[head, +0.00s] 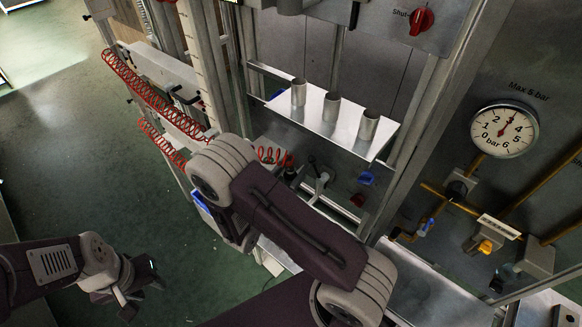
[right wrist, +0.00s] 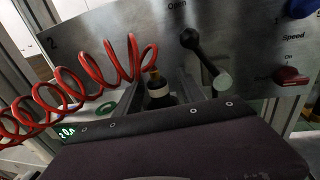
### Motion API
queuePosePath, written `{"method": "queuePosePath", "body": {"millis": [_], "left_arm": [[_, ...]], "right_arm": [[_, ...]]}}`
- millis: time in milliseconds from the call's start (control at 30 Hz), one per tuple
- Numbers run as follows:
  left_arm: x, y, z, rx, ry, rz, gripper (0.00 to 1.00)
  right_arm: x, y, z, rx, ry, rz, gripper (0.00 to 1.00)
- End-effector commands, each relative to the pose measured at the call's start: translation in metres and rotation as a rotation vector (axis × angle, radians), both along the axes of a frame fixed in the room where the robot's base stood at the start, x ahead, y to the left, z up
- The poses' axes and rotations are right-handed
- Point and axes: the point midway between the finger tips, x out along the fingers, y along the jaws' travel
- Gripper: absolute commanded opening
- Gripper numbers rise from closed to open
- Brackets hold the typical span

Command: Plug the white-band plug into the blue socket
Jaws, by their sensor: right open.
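The white-band plug (right wrist: 159,92) is a dark plug with a pale band and a brass-coloured tip, upright in the right wrist view. My right gripper (right wrist: 161,84) is open, with one finger on each side of the plug; I cannot tell whether they touch it. In the head view my right arm hides this gripper. A small blue part (head: 277,96) shows at the left end of the cup shelf; I cannot tell whether it is the blue socket. My left gripper (head: 140,292) is low at the left, empty, with its fingers apart.
Red coiled hoses (head: 150,100) run along the frame at left; one coil (right wrist: 85,85) hangs close to my right gripper. A black lever (right wrist: 204,60) and a red switch (right wrist: 292,76) are on the panel. A shelf (head: 312,115) holds three metal cups. The floor at left is clear.

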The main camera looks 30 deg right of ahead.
Motion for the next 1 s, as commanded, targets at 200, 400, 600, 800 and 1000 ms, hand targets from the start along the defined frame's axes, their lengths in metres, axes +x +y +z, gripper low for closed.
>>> {"method": "queuePosePath", "body": {"millis": [200,400,600,800,1000], "left_arm": [[0.000,0.000,0.006,0.000,0.001,0.000,0.36],[0.000,0.000,0.006,0.000,0.001,0.000,0.36],[0.000,0.000,0.006,0.000,0.001,0.000,0.36],[0.000,0.000,0.005,0.000,0.001,0.000,0.36],[0.000,0.000,-0.006,0.000,0.001,0.000,0.36]], "right_arm": [[0.008,-0.012,0.000,0.001,-0.002,0.001,0.47],[0.008,-0.012,0.000,0.001,-0.002,0.001,0.25],[0.008,-0.012,0.000,0.000,-0.002,0.001,0.00],[0.008,-0.012,0.000,0.000,-0.002,0.001,0.00],[0.006,-0.008,0.010,0.002,-0.006,0.001,0.00]]}}
